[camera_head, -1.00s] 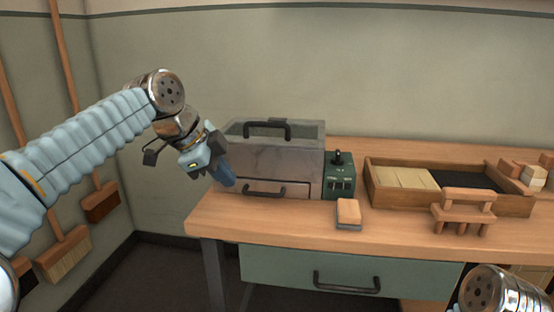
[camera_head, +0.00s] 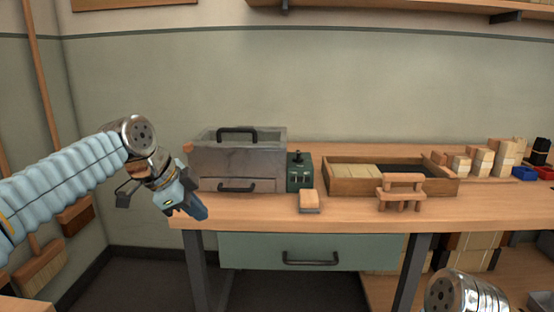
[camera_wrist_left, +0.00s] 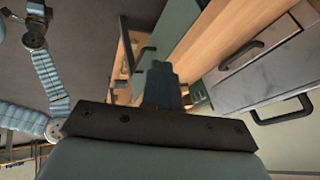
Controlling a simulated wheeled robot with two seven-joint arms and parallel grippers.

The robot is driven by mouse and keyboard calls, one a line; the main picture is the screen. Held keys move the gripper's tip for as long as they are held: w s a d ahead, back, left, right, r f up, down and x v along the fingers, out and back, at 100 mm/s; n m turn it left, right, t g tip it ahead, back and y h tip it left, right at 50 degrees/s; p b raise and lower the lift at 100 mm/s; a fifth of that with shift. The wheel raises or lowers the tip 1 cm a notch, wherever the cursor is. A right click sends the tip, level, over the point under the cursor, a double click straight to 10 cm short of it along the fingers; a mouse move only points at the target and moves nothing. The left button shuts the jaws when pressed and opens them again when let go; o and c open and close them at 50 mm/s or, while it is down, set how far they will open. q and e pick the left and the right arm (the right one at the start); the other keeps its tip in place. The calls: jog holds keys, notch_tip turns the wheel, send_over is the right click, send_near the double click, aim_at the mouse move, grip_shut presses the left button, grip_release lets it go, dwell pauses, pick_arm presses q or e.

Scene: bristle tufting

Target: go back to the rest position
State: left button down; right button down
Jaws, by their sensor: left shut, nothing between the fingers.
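My left gripper (camera_head: 200,211) is in the head view at the left end of the workbench, in front of and left of the grey metal box. Its blue fingers are shut with nothing between them. In the left wrist view the shut fingers (camera_wrist_left: 162,84) point toward the bench front. My right arm shows only as a metal joint at the bottom right of the head view; its gripper is out of the picture.
The workbench (camera_head: 345,217) carries a grey metal box (camera_head: 238,165), a green control box (camera_head: 299,171), a wood-topped block (camera_head: 309,199), a wooden tray (camera_head: 345,187) and a small wooden stand (camera_head: 401,189). Several bristle bundles (camera_head: 482,161) stand at the right. Brooms (camera_head: 40,268) hang at the left wall.

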pick_arm(q)
jog(key=d+f+n+g, duration=0.15)
jog(key=f+n, duration=0.25)
jog(key=f, duration=1.2)
jog(key=d+f+n, duration=0.3)
jog(key=f, duration=1.3)
jog(key=s+d+f+n+g, duration=0.1)
jog(key=s+f+n, duration=0.45)
jog(key=f, duration=0.75)
jog(key=s+f+n, duration=0.2)
jog(key=s+f, duration=0.3)
jog(key=s, duration=0.4)
jog(key=s+f+n+g, duration=0.1)
jog(key=s+f+n, duration=0.2)
jog(key=s, duration=0.6)
jog(key=shift+s+d+f, duration=0.25)
jog(key=shift+s+f, duration=0.05)
jog(key=shift+f, duration=0.65)
jog(key=shift+g, duration=0.25)
